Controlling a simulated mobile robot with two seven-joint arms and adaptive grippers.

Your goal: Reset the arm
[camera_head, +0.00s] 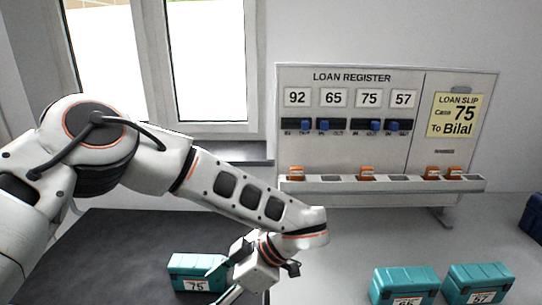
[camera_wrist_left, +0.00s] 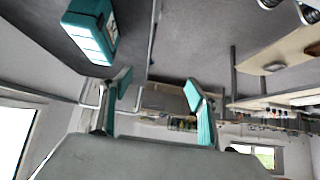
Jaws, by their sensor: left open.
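My left arm reaches in from the left in the head view, bent at the elbow. Its gripper (camera_head: 222,282) is low, just right of the teal case labelled 75 (camera_head: 183,273). The gripper is open; in the left wrist view the space between its teal-padded fingers (camera_wrist_left: 158,100) is empty. A teal case (camera_wrist_left: 88,32) shows beyond the fingers at upper left in that view, apart from them. In the head view the gripper partly overlaps the right side of case 75, so I cannot tell whether they touch. My right gripper is not in view.
The loan register board (camera_head: 340,150) stands by the wall with blue sliders (camera_head: 376,126) and orange tags (camera_head: 367,173) on its ledge. A yellow slip (camera_head: 457,115) reads Case 75 To Bilal. Teal cases 65 (camera_head: 404,284) and 57 (camera_head: 478,280) stand at lower right.

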